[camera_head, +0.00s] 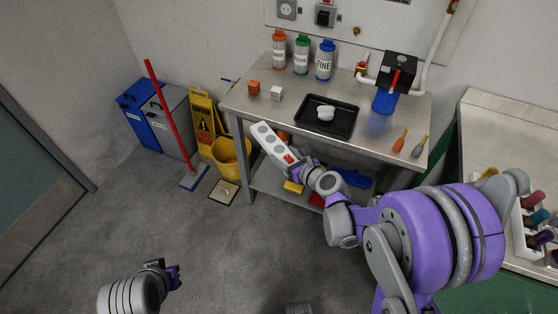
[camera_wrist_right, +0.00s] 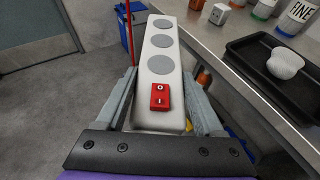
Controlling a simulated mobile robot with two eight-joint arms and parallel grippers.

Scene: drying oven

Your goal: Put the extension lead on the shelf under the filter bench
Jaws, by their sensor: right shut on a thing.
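The extension lead (camera_head: 270,142) is a white bar with round grey sockets and a red switch. My right gripper (camera_head: 298,165) is shut on its switch end and holds it tilted in front of the filter bench (camera_head: 246,104), near the front edge. In the right wrist view the lead (camera_wrist_right: 161,65) lies between the two fingers (camera_wrist_right: 160,105), its socket end pointing away. The lower shelf (camera_head: 268,183) under the bench is partly hidden by my right arm. My left gripper (camera_head: 172,276) is low at the bottom left, away from the bench; its jaw opening is unclear.
On the shelf are a yellow thing (camera_head: 293,187), a red thing (camera_head: 317,199) and a blue thing (camera_head: 352,178). A yellow bucket (camera_head: 231,158) stands left of the bench.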

